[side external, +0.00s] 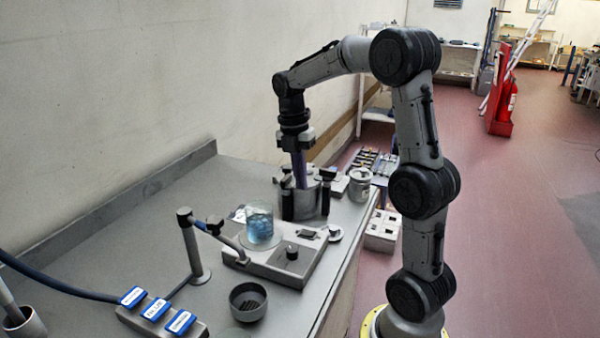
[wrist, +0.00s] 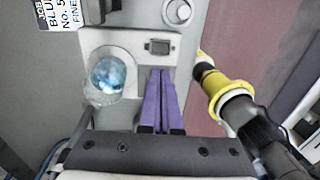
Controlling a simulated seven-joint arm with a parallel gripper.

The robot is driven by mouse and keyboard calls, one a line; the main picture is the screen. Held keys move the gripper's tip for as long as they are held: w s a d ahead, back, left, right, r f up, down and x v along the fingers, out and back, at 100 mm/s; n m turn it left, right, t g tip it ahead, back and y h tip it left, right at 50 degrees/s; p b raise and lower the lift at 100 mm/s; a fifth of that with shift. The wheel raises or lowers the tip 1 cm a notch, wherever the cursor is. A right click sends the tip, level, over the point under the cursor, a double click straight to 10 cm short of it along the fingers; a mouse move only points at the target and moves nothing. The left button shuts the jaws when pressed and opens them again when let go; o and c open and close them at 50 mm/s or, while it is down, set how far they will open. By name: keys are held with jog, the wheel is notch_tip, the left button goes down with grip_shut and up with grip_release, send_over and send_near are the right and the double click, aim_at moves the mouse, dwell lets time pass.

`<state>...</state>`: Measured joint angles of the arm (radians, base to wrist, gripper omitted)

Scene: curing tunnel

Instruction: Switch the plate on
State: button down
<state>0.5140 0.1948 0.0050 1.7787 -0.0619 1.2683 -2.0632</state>
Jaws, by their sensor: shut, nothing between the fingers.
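The plate (side external: 262,268) is a low grey box on the bench. A glass beaker of blue liquid (side external: 260,226) stands on its round top. A dark knob (side external: 292,252) is on its near side and a small dark rectangular part, apparently a switch (side external: 308,235), is on its right side. In the wrist view the plate (wrist: 135,40) shows the beaker (wrist: 110,75) at left and the rectangular part (wrist: 158,47) just beyond the fingertips. My gripper (side external: 301,187) has purple fingers pointing down, shut and empty, raised above the bench; it also shows in the wrist view (wrist: 160,72). The knob is hidden there.
A metal pot (side external: 298,206) with black clamps stands behind the plate. A post (side external: 193,245) with a side arm stands left of it. A dark bowl (side external: 248,302) and blue-labelled blocks (side external: 157,308) are in front. A lidded jar (side external: 360,184) stands at the bench's right edge.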

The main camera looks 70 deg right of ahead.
aim_at(312, 233)
jog(key=shift+w+r, duration=0.1)
jog(key=shift+r, duration=0.8)
jog(key=shift+s, duration=0.75)
jog(key=f, duration=0.4)
jog(key=s+f, duration=0.1)
jog(key=f, duration=0.9)
jog(key=shift+s, duration=0.35)
jog(key=shift+s+f, duration=0.1)
jog(key=shift+f, duration=0.1)
jog(key=shift+w+r, duration=0.2)
jog(key=shift+w, duration=0.65)
